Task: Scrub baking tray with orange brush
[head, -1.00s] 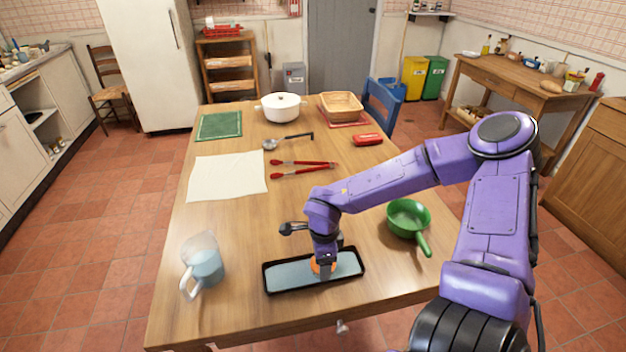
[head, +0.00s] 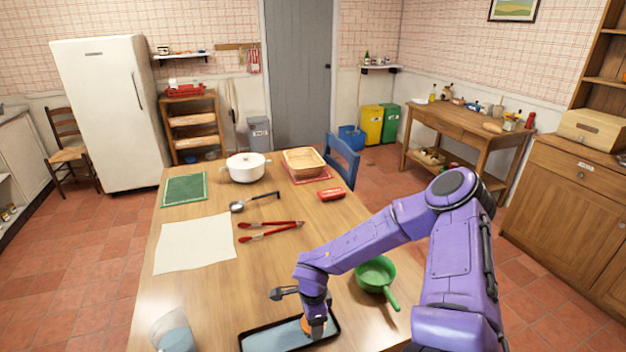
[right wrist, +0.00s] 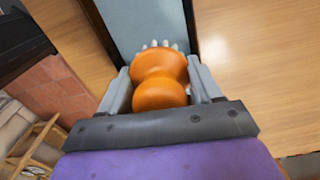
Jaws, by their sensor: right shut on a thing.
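The baking tray (head: 262,341) is dark-rimmed with a blue-grey inside and lies near the table's front edge. Its lower part is cut off in the head view; it also shows in the right wrist view (right wrist: 125,25). My right gripper (head: 314,330) points down over the tray's right part. It is shut on the orange brush (right wrist: 160,75), whose rounded handle sits between the fingers. Pale bristles show beyond the handle, against the tray. Whether they press on the tray is hard to tell. In the head view the brush (head: 308,326) is mostly hidden by the gripper. My left gripper is not in view.
A clear jug (head: 172,332) stands left of the tray, partly cut off. A green pan (head: 375,272) is to the right, near my right arm. Red tongs (head: 270,231), a ladle (head: 240,206), a cloth (head: 193,243) and a white pot (head: 246,168) lie farther back.

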